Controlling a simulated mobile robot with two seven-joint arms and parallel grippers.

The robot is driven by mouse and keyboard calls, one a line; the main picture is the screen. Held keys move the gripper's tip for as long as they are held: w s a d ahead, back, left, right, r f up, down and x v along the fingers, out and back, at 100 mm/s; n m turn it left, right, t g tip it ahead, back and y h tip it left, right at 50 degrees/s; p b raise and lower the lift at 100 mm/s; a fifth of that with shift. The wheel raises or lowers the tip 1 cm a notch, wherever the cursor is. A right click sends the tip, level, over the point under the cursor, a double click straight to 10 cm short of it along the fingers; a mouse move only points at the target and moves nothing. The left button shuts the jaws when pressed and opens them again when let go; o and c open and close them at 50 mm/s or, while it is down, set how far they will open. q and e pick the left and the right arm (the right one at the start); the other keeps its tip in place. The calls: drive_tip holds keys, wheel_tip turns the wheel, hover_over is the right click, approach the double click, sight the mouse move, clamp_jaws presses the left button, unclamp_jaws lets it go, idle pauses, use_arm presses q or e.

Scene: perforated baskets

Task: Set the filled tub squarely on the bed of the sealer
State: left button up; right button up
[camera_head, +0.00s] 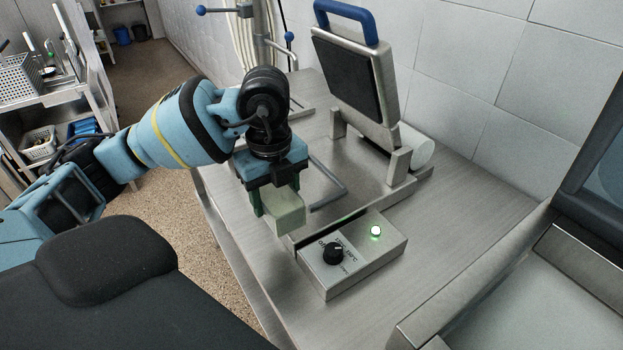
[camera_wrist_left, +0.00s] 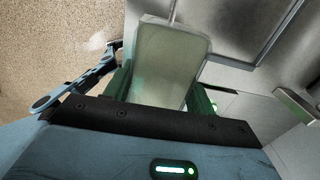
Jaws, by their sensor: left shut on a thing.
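My left gripper (camera_head: 268,200) points down and is shut on the tub (camera_head: 288,211), a small pale greenish box. The tub also shows between the green fingers in the left wrist view (camera_wrist_left: 170,65); its contents cannot be made out. The sealer (camera_head: 385,175) stands on a steel table, its dark-padded lid (camera_head: 342,75) with a blue handle raised. A control box (camera_head: 350,262) with a black knob and a lit green lamp is at its front. The tub is near the left end of this box; whether it touches anything below is unclear. My right gripper is not in view.
The steel table (camera_head: 470,215) is bare to the right of the sealer. A tiled wall rises behind it. A steel stand with blue-tipped levers (camera_head: 262,40) is behind my left gripper.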

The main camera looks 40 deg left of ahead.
use_arm(q)
drive_tip(key=shift+w, duration=0.1)
drive_tip(key=w+a, duration=0.1)
drive_tip(key=w, duration=0.4)
drive_tip(key=w+a+f, duration=0.1)
drive_tip(key=w, duration=0.4)
drive_tip(key=w+a, duration=0.1)
drive_tip(key=w, duration=0.3)
drive_tip(key=shift+w+a+f, duration=0.15)
drive_tip(key=shift+w+a, duration=0.1)
drive_tip(key=shift+w, duration=0.15)
drive_tip(key=shift+w+b, duration=0.2)
drive_tip(key=shift+b, duration=0.1)
drive_tip(key=shift+f, duration=1.8)
drive_tip(key=shift+f, duration=0.1)
drive_tip(key=o, duration=1.2)
drive_tip(key=shift+o, duration=0.2)
